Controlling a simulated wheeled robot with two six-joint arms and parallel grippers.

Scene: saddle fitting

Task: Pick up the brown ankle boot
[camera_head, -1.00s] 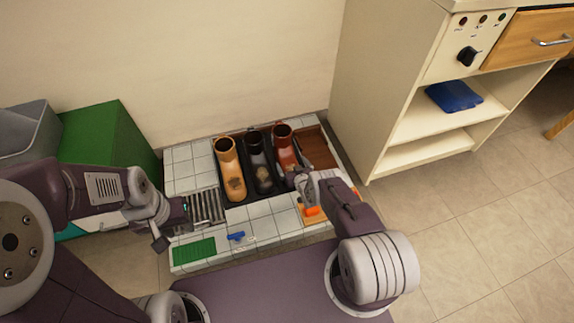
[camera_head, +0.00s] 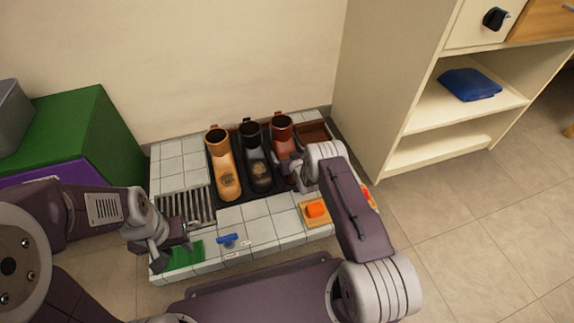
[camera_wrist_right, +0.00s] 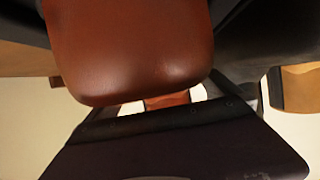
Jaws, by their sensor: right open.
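The brown ankle boot (camera_head: 281,131) is reddish brown and stands rightmost of three boots in a dark tray (camera_head: 207,162). My right gripper (camera_head: 294,171) is open at the boot's front and hides part of its foot. In the right wrist view the brown boot's rounded toe (camera_wrist_right: 130,50) fills the upper middle, very close to the gripper. I cannot tell whether they touch. My left gripper (camera_head: 165,250) is over the tiled platform's front left, by a green pad (camera_head: 186,256); its jaws are too small to read.
A black boot (camera_head: 251,135) and a tan boot (camera_head: 219,155) stand left of the brown one. A grate (camera_head: 184,207), a blue tool (camera_head: 228,240) and an orange brush-like item (camera_head: 316,209) lie around them. A cream cabinet (camera_head: 385,90) stands close at right; a green box (camera_head: 110,130) is at left.

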